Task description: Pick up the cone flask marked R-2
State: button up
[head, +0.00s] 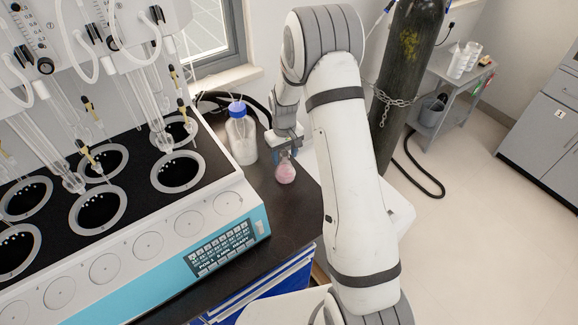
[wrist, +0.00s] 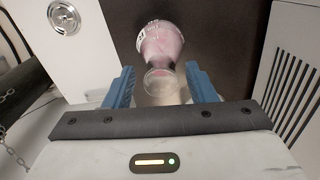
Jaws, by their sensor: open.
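A cone flask with pink contents (head: 285,172) stands on the dark bench top, right of the distiller. In the wrist view the flask (wrist: 162,47) lies between and just beyond the fingers, its neck and rim toward me. White markings show on its side, too small to read as R-2. My gripper (head: 286,149) is at the flask's neck in the head view. In the wrist view my gripper (wrist: 165,88) is open, with one blue finger on each side of the flask's mouth and a gap at both sides. The head view partly hides the neck behind the fingers.
The distiller (head: 150,250) with several round wells stands left of the flask. A blue-capped bottle (head: 241,138) stands close behind left. A dark gas cylinder (head: 405,80) with a chain is at the back right. The bench's right edge is near the flask.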

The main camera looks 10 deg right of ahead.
jog(key=shift+c, duration=0.3)
grip_shut()
dwell(0.3)
